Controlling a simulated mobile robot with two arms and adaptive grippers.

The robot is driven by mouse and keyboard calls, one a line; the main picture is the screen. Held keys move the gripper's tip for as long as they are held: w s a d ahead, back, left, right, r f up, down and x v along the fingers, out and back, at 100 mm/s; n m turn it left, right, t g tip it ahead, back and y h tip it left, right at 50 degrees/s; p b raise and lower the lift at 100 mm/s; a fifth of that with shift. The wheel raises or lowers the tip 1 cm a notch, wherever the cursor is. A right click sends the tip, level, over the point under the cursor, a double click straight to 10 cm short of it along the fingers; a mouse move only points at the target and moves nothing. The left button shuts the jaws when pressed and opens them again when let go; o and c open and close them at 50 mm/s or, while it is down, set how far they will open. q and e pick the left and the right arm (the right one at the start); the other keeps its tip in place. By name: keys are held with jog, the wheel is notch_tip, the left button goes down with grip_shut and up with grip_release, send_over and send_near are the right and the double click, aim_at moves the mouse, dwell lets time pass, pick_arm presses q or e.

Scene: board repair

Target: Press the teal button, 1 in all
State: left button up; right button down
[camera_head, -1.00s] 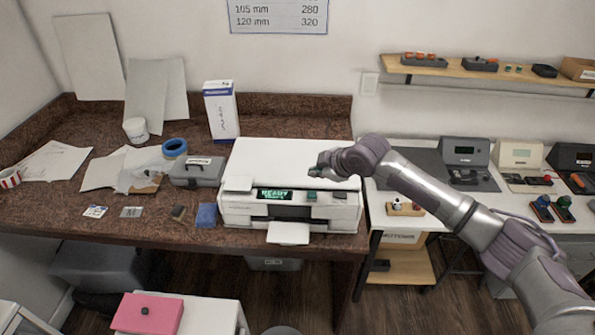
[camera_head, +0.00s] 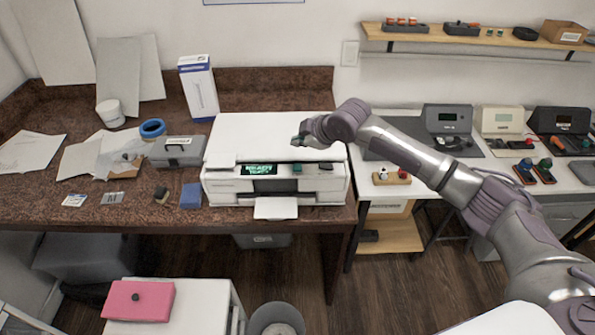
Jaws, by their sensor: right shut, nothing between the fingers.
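A white printer (camera_head: 225,186) stands on the brown counter, with a lit green "READY" display (camera_head: 263,170) on its front panel. A small teal button (camera_head: 297,168) sits on the panel to the right of the display. A dark button (camera_head: 325,166) is further right. My right gripper (camera_head: 301,141) is shut and empty, just above and behind the teal button over the printer's top; a gap shows between them. My left gripper is not in view.
A blue sponge-like block (camera_head: 190,195), a grey case (camera_head: 178,150) and blue tape (camera_head: 152,128) lie left of the printer. A white and blue box (camera_head: 199,90) stands behind. A white side table (camera_head: 399,188) with devices is at right.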

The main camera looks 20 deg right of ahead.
aim_at(299, 167)
notch_tip(299, 167, down, 5)
jog(key=b, duration=0.3)
jog(key=shift+w+f, duration=0.1)
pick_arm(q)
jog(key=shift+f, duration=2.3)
pick_arm(e)
jog(key=shift+f, duration=0.4)
jog(key=shift+f, duration=0.1)
jog(key=shift+f, duration=0.3)
